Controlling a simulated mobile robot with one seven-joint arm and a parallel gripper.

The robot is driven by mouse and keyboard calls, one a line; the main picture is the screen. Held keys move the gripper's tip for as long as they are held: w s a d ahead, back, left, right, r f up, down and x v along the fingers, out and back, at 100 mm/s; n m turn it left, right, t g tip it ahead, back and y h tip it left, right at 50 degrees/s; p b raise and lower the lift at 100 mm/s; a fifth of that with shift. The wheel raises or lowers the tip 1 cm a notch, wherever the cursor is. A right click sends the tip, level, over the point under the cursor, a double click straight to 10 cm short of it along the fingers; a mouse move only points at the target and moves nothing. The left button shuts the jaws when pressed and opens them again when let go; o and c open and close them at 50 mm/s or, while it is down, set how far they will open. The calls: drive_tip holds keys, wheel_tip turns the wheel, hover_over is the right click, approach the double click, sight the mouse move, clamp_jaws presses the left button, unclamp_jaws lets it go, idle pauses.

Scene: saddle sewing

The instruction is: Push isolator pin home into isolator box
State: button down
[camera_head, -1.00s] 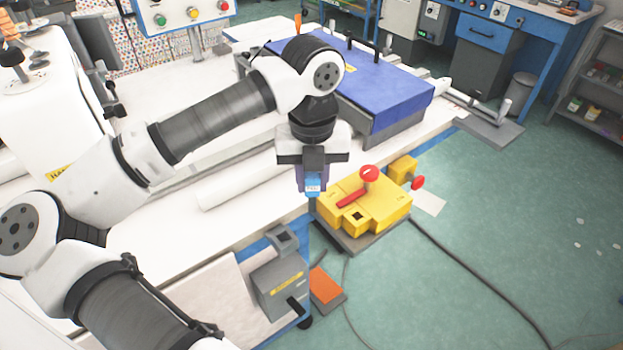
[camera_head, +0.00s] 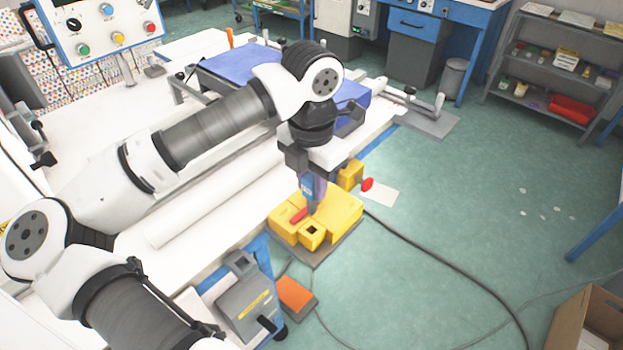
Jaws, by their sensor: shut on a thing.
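The yellow isolator box (camera_head: 345,205) sits on a dark base plate at the table's front edge. It has a red lever (camera_head: 298,215) on top and a square opening (camera_head: 311,232) in front. My gripper (camera_head: 312,207) points down over the box, shut on a blue piece (camera_head: 308,184) with a pale label, which appears to be the isolator pin. Its lower end is against or just above the box top; I cannot tell whether it is in a hole. The gripper hides the box's red mushroom knob.
A small yellow block (camera_head: 349,174) with a red knob (camera_head: 367,184) stands behind the box. A grey unit (camera_head: 245,300) and an orange pedal (camera_head: 295,294) are in front. A white roll (camera_head: 205,207) lies left. Black cable (camera_head: 440,255) crosses the open floor at right.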

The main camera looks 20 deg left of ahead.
sight(312, 215)
drive_tip(key=shift+f+b, duration=0.2)
drive_tip(key=shift+b, duration=0.5)
wheel_tip(312, 215, down, 5)
drive_tip(key=b, duration=0.5)
drive_tip(key=shift+r, duration=0.15)
drive_tip(key=shift+b, duration=0.95)
idle(1.1)
drive_tip(key=shift+f+b, duration=2.25)
drive_tip(key=shift+b, duration=0.1)
drive_tip(key=c, duration=1.1)
unclamp_jaws()
